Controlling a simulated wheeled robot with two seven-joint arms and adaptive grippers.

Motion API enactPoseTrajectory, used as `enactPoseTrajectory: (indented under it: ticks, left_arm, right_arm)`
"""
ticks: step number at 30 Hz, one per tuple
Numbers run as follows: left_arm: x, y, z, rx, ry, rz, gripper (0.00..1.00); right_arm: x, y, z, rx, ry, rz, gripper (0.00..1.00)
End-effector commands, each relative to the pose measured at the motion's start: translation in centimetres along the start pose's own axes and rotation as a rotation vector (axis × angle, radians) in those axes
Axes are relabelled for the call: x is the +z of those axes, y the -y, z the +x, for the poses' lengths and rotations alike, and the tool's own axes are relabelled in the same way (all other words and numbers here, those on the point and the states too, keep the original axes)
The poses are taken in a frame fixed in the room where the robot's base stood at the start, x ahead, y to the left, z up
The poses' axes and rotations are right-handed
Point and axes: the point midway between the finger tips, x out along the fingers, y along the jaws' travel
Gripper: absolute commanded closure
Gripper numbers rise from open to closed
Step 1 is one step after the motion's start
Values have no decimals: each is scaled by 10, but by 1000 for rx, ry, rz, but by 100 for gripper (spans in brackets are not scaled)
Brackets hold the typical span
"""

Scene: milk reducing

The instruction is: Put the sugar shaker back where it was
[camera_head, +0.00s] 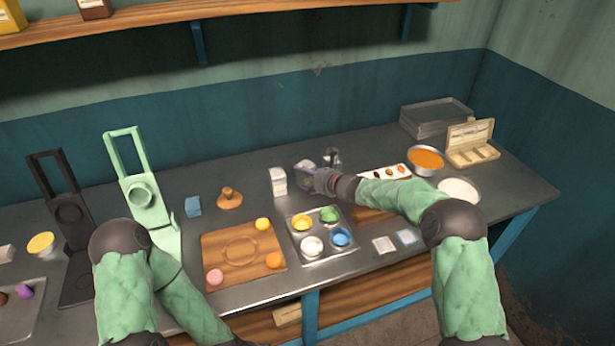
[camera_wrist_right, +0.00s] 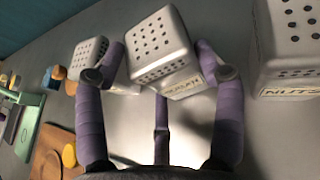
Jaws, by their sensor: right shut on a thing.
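My right gripper (camera_wrist_right: 160,65) is shut on a grey-white square shaker with a dotted top, taken as the sugar shaker (camera_wrist_right: 158,45); its label is too blurred to read surely. In the head view the gripper (camera_head: 312,178) and this shaker (camera_head: 303,165) are at the back of the counter, between two other shakers. One is a white shaker (camera_head: 278,181) on the left, also in the wrist view (camera_wrist_right: 88,54). The other, labelled "NUTS" (camera_wrist_right: 290,40), is on the right. I cannot tell whether the held shaker touches the counter. My left gripper is out of view.
A metal tray with colored bowls (camera_head: 320,255) stands in front of the shakers, beside a wooden board (camera_head: 225,250). An orange-filled bowl (camera_head: 426,158), a white-filled bowl (camera_head: 459,190) and an open box (camera_head: 470,152) are to the right. A green press (camera_head: 143,190) stands left.

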Motion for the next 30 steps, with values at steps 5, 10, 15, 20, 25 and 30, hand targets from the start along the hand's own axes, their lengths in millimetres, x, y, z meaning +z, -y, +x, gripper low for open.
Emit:
enactPoseTrajectory:
  ticks: [5,10,15,20,25,30]
  left_arm:
    - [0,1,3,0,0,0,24]
    - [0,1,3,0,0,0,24]
    - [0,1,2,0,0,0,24]
    - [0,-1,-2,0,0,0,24]
    - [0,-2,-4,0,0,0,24]
    - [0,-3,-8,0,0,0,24]
  right_arm:
    - [-2,0,1,1,-1,0,21]
    - [-2,0,1,0,-1,0,21]
    - [-1,0,0,0,-1,0,21]
    - [2,1,-7,-1,0,1,21]
    - [1,1,-30,-1,0,1,21]
    - [2,1,-58,-2,-1,2,21]
